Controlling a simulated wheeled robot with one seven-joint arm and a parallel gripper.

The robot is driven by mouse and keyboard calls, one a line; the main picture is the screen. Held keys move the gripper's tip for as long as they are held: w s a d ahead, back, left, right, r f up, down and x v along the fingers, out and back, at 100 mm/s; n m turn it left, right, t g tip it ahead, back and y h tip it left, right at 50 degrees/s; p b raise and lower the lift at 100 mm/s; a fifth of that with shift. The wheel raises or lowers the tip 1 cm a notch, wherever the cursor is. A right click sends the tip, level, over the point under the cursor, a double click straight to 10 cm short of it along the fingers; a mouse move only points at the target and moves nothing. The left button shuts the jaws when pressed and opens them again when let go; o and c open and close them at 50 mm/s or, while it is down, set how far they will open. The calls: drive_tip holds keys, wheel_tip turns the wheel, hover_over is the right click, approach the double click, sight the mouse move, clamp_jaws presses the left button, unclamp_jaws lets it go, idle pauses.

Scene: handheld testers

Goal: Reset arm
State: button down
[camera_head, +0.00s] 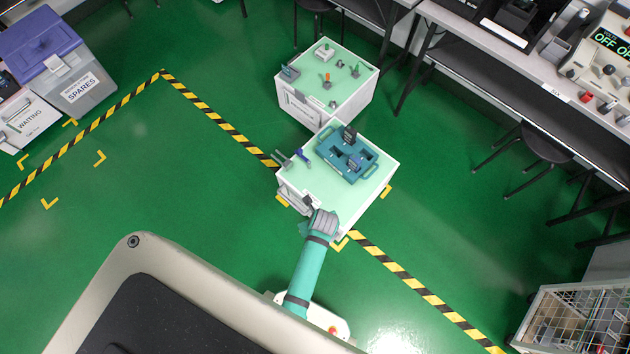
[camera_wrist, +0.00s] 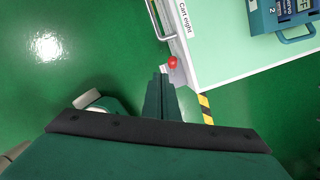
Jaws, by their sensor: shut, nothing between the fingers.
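My teal arm reaches up from the bottom to the near edge of the front cart. My gripper (camera_head: 309,203) is at that cart's near-left corner. In the wrist view my gripper (camera_wrist: 160,78) is shut, with its teal fingers together and nothing between them. They point toward the corner of the white cart (camera_wrist: 220,65) labelled "Cart eight", beside a small red knob (camera_wrist: 172,62). I cannot tell how high the fingers are above the floor.
On the front cart (camera_head: 310,185) stands a blue tray (camera_head: 332,160) holding dark handheld testers (camera_head: 349,137). A second cart (camera_head: 345,92) with small items stands behind. Green floor (camera_head: 190,180) lies open on the left.

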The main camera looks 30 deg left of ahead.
idle(0.5)
drive_tip(key=s+d+r+n+t, duration=0.4)
drive_tip(key=r+n, duration=0.4)
drive_tip(key=r, duration=0.4)
drive_tip(key=s+d+r+n+t+h, duration=0.1)
drive_tip(key=s+d+r+n+t, duration=0.4)
drive_tip(key=r+n, duration=0.4)
drive_tip(key=s+d+r+n+t+h, duration=0.1)
drive_tip(key=s+d+r+n+t, duration=0.3)
drive_tip(key=r+n, duration=0.5)
wheel_tip(320, 180, up, 8)
drive_tip(key=shift+s+d+f+t, duration=0.1)
drive_tip(key=shift+s+d+t, duration=0.2)
drive_tip(key=shift+s+d, duration=0.35)
